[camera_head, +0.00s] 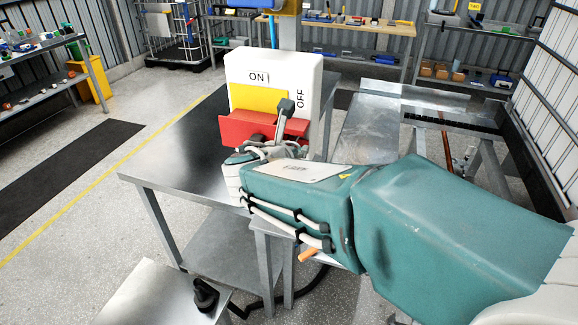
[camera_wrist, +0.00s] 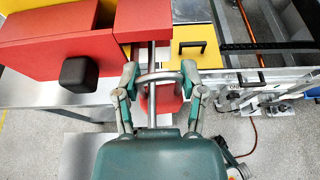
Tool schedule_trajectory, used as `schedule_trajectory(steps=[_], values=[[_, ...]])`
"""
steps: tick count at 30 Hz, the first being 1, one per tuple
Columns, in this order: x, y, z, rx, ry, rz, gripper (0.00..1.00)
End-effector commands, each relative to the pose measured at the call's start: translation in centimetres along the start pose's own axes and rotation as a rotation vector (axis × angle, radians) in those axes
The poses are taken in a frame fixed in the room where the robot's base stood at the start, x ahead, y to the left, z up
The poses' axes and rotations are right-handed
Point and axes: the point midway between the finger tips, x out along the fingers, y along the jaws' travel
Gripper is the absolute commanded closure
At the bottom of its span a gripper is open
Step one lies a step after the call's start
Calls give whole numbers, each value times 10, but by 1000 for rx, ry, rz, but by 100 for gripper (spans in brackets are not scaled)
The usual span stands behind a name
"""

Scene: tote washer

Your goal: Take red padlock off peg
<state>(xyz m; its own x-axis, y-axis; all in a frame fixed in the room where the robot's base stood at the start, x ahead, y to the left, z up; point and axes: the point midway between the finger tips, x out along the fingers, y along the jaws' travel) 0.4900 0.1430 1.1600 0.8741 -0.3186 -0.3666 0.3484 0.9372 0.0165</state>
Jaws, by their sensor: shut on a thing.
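In the wrist view, the fingers of my gripper (camera_wrist: 160,80) are on either side of a curved metal shackle (camera_wrist: 157,76) and closed on it. The red padlock body (camera_wrist: 164,100) shows just below the shackle, partly hidden by my gripper. A straight metal peg (camera_wrist: 151,58) runs from a red block (camera_wrist: 143,18) toward my gripper and passes by the shackle; the shackle appears to be still around it. In the head view, my gripper (camera_head: 254,152) is at the red plate (camera_head: 250,130) of the switch box; the padlock cannot be made out there.
The white switch box (camera_head: 318,90) marked ON and OFF stands on the metal table (camera_head: 180,150), with a yellow plate (camera_head: 258,100) and a lever with a dark knob (camera_head: 286,106) close to my gripper. A metal chute (camera_head: 368,130) lies to the right.

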Motion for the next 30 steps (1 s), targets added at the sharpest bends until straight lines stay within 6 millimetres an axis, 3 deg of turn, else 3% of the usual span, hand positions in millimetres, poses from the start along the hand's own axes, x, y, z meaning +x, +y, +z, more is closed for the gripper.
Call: schedule_trajectory(steps=[9, 30], values=[[-11, 11, -15, -19, 12, -1, 100], [-38, 11, -28, -22, 16, 2, 100]])
